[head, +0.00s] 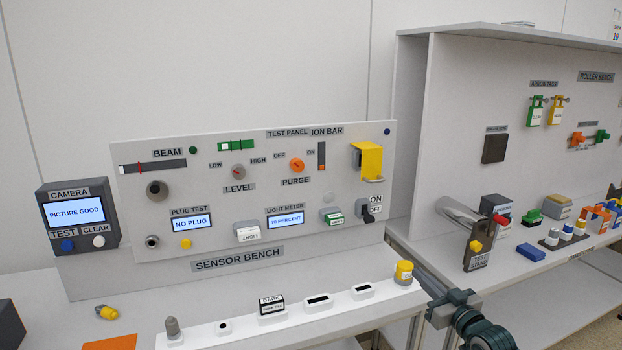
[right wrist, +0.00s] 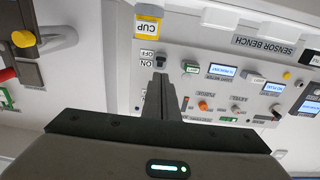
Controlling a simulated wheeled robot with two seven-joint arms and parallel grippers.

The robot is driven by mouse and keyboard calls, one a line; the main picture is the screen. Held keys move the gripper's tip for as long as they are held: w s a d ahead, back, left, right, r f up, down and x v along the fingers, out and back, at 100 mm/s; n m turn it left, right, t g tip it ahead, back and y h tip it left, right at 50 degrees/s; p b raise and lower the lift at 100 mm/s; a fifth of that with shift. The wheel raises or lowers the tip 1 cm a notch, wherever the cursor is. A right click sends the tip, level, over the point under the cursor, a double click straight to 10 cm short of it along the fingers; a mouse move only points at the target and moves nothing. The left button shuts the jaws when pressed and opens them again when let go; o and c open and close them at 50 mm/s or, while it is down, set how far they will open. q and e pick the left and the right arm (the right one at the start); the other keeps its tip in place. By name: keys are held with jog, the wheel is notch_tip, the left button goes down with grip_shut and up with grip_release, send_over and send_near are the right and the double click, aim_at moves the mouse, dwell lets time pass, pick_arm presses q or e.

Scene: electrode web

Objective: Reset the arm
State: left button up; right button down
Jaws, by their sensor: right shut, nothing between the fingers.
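My right gripper (head: 424,277) comes in from the lower right in the head view. Its fingers point up and left, near the yellow-capped jar (head: 403,272) at the right end of the white strip; I cannot tell whether they touch. In the right wrist view the fingers (right wrist: 162,84) are together with nothing between them. They show in front of the upside-down panel, below the ON/OFF switch (right wrist: 161,62) in the picture. That black switch (head: 368,215) is also at the panel's right edge in the head view. My left gripper is not in view.
The sensor bench panel (head: 225,235) stands behind the white strip (head: 215,328). A camera box (head: 77,216) is at its left. The roller bench, with a test stand (head: 479,243) and several small parts, is at the right. A yellow plug (head: 107,312) lies at the lower left.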

jog(key=s+f+m+g+h, duration=0.1)
jog(key=s+f, duration=0.2)
jog(key=f, duration=0.7)
jog(key=s+f+g+h, duration=0.1)
jog(key=s+f, duration=0.3)
jog(key=f, duration=0.6)
jog(key=s+f+m+g+h, duration=0.1)
jog(key=s+f+g, duration=0.15)
jog(key=f, duration=0.85)
jog(key=s+a+f+g+h, duration=0.1)
jog(key=s+a+f+g, duration=0.15)
jog(key=s+f, duration=1.65)
jog(key=s+a+f+g, duration=0.2)
jog(key=s+f, duration=0.3)
jog(key=s, duration=0.5)
jog(key=s+a+f+g, duration=0.2)
jog(key=s+f, duration=0.4)
jog(key=s, duration=0.5)
jog(key=s+a+f+g, duration=0.1)
jog(key=s+a+f, duration=0.1)
jog(key=s+f, duration=0.4)
jog(key=s, duration=0.5)
jog(key=shift+s+n+g+h, duration=0.2)
jog(key=shift+n+g+h, duration=0.2)
